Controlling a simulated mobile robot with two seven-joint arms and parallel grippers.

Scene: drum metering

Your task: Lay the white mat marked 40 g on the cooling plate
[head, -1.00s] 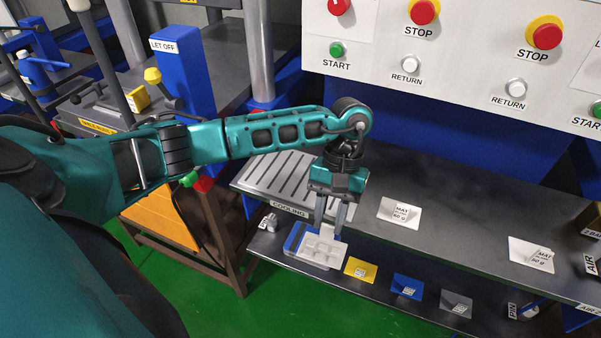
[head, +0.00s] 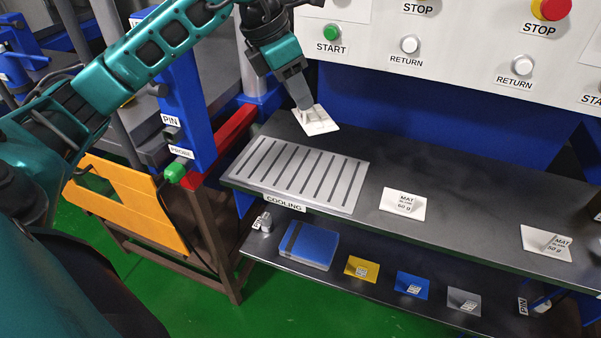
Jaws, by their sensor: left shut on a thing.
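My left gripper (head: 303,106) is shut on a white mat (head: 318,124) and holds it tilted. Its marking cannot be read from here. The cooling plate (head: 262,178) is a pale slotted slab on the upper shelf, with a COOLING label at its front edge. No mat lies on it. In the picture the held mat is just beyond the plate's far edge; its exact height above the shelf cannot be told. My right gripper is out of view.
White cards marked MAT 60 g (head: 402,203) and MAT 50 g (head: 546,243) are on the upper shelf (head: 460,210). A blue block (head: 309,246) and yellow, blue and grey cards are on the lower shelf. The button panel (head: 460,60) rises behind.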

